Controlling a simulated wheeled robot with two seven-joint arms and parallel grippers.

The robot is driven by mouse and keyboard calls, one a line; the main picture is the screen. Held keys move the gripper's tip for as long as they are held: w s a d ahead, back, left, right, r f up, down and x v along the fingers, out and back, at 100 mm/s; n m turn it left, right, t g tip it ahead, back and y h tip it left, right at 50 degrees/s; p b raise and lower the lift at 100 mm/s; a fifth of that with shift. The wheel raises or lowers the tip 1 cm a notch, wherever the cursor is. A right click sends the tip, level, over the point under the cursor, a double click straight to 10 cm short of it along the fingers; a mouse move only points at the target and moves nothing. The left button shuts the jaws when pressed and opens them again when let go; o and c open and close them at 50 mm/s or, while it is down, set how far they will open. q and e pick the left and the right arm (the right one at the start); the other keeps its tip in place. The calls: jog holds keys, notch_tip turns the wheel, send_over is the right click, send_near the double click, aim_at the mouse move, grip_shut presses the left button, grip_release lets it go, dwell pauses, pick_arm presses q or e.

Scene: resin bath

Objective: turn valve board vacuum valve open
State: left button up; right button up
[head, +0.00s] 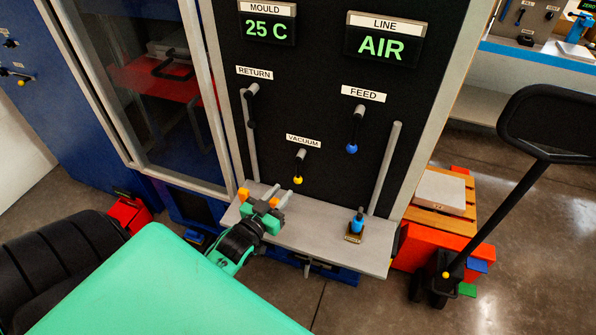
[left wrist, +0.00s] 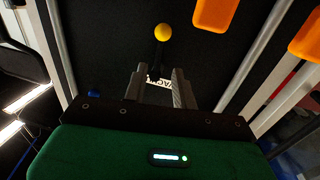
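The valve board (head: 310,110) is a black panel. Its vacuum valve (head: 299,166) is a short lever with a yellow knob under the VACUUM label (head: 303,141); the lever hangs down. My left gripper (head: 280,194) is just below and left of the yellow knob, above the grey shelf. In the left wrist view the yellow knob (left wrist: 163,32) lies beyond the fingertips (left wrist: 160,75), which are apart with nothing between them. The VACUUM label (left wrist: 159,82) shows partly behind the fingers. The right gripper is not in view.
The feed valve (head: 355,130) with a blue knob and the return valve (head: 250,105) flank the vacuum valve. A blue-topped item (head: 357,222) stands on the grey shelf (head: 310,242). A pallet jack handle (head: 550,120) stands at right.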

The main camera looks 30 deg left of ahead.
aim_at(297, 174)
pick_arm(q)
jog(key=w+p, duration=0.1)
jog(key=w, duration=0.8)
jog(key=shift+w+a+p, duration=0.15)
jog(key=shift+w+p, duration=0.1)
jog(key=shift+p, duration=0.05)
jog(key=shift+w, duration=0.15)
grip_shut()
